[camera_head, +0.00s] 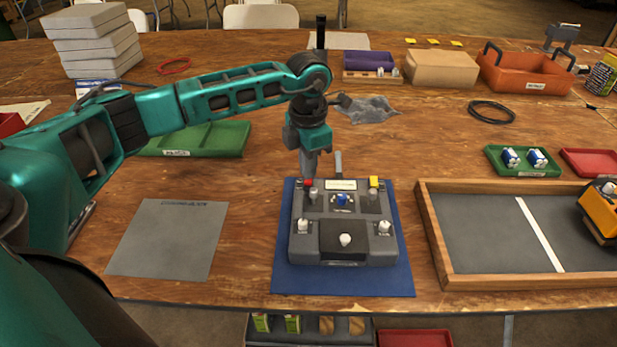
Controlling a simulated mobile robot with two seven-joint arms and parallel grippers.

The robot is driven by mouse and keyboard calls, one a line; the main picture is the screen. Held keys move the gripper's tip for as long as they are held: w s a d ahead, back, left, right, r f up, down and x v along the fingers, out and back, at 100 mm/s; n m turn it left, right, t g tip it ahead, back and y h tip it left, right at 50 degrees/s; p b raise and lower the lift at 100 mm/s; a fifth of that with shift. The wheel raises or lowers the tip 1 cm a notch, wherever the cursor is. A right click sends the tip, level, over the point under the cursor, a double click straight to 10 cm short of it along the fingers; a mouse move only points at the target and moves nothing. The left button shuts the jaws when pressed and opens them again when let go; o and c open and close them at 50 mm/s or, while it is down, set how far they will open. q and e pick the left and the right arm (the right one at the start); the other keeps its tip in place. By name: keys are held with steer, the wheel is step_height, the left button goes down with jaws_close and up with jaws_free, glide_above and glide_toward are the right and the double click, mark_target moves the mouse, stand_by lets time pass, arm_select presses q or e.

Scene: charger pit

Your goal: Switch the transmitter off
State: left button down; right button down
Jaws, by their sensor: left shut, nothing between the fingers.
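The transmitter (345,240) is a grey control box lying on a blue mat (290,280) near the table's front edge. Its face carries a red-capped control (308,183) at the upper left, a blue control (342,199) in the upper middle, a yellow-capped one (374,182) at the upper right, and white knobs below. My left gripper (310,172) points down at the transmitter's upper left, shut and empty, its tips right at the red cap. I cannot tell whether they touch it. The switch's position is too small to tell. My right gripper is out of view.
A wood-framed tray (432,235) with a yellow vehicle (600,212) stands at right. A grey mat (167,240) lies at left. A green tray (230,139) lies behind my left arm. A small green tray (500,170) holds blue-and-white items. Bare table surrounds the blue mat.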

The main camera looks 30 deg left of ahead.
mark_target(308, 181)
arm_select(q)
steer(key=shift+f+b, duration=0.4)
steer(key=shift+f, duration=0.2)
steer(key=shift+f+b, duration=0.3)
steer(key=shift+f, duration=0.1)
stand_by(0.4)
steer(key=shift+r, duration=0.15)
steer(key=shift+r+p, duration=2.75)
steer(key=shift+r, duration=0.7)
steer(key=shift+f, duration=0.1)
